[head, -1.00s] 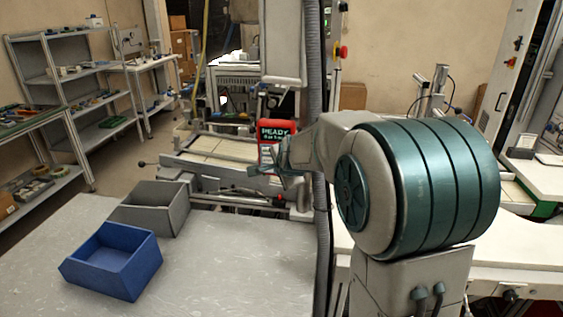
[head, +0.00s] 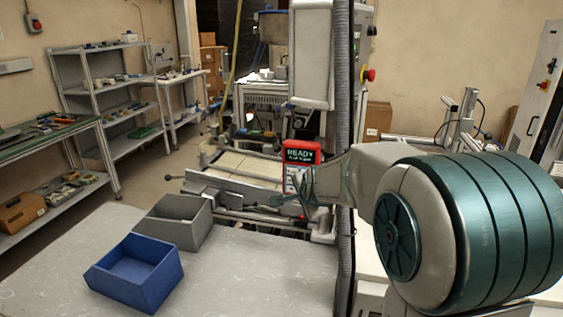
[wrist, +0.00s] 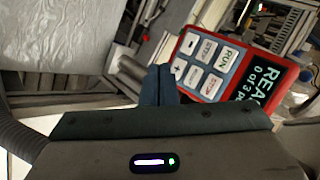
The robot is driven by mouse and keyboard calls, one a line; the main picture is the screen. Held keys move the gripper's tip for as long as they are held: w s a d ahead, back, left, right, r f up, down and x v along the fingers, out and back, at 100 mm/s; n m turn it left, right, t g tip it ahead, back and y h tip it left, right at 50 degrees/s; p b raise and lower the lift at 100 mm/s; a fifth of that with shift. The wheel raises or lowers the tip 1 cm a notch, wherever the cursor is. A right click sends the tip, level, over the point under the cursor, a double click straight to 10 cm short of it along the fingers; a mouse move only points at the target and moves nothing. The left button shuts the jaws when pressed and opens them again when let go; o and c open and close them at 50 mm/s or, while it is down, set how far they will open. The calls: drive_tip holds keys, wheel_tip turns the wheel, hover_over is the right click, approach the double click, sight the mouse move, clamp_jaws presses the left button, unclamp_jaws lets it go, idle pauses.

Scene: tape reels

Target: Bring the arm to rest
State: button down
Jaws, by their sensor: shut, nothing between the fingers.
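My gripper (head: 279,200) is at the end of my raised arm, in front of the machine at the middle of the head view. In the wrist view its two fingers (wrist: 158,82) are together, with nothing between them. A red control panel (head: 302,158) with a READY screen stands just behind the gripper in the head view. In the wrist view the panel (wrist: 232,62) lies to the right of the fingers, with its RUN and STOP buttons showing. I cannot tell how far apart the fingertips and panel are.
A blue bin (head: 137,276) and a grey bin (head: 178,226) stand on the light tabletop (head: 245,285); the blue one looks empty. A grey hose (head: 345,120) hangs beside my arm. Metal shelves (head: 107,95) stand at the left. The tabletop right of the bins is clear.

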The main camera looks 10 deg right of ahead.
drive_tip(key=s+f+n+g, duration=0.1)
drive_tip(key=s+n+g, duration=0.2)
drive_tip(key=s+n, duration=0.4)
drive_tip(key=s+f+n+g, duration=0.2)
drive_tip(key=s+n, duration=0.6)
drive_tip(key=s, duration=1.6)
drive_tip(key=shift+s+f+g, duration=0.15)
drive_tip(key=shift+f+g, duration=0.15)
drive_tip(key=shift+g, duration=0.5)
drive_tip(key=shift+a, duration=0.1)
